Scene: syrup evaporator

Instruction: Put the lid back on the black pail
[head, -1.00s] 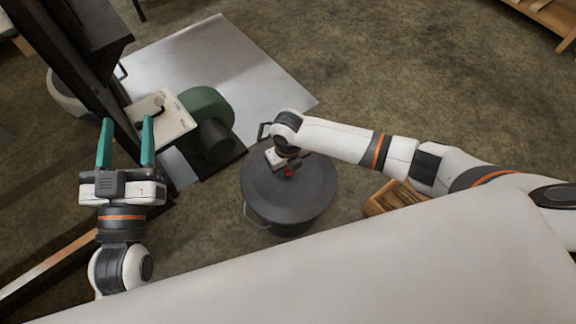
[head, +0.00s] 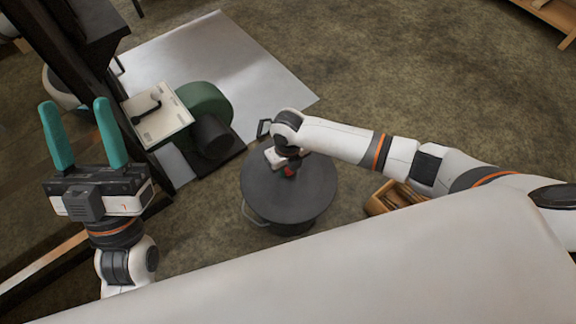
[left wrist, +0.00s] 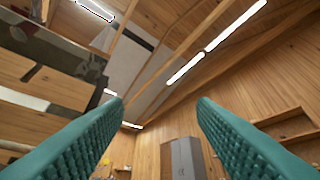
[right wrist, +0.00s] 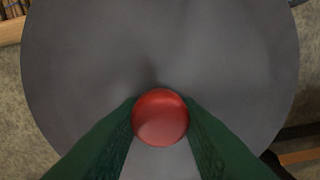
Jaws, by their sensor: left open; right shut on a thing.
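The black pail (head: 290,226) stands on the floor in the middle of the head view, with a wire handle at its left. The dark grey round lid (head: 310,190) lies over its top and hides the opening; I cannot tell whether it is fully seated. In the right wrist view the lid (right wrist: 220,50) fills most of the picture, with a red knob (right wrist: 160,117) at its middle. My right gripper (right wrist: 160,125) is shut on the red knob, reaching down from above. My left gripper (head: 78,122) is open and empty at the left, its teal fingers (left wrist: 160,110) pointing upward.
A green blower (head: 208,105) with a pale switch box (head: 156,118) stands left of the pail, by a metal sheet (head: 250,65). A dark frame (head: 75,55) rises at the left. A wooden crate (head: 378,203) sits right of the pail. Open floor (head: 430,90) lies beyond.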

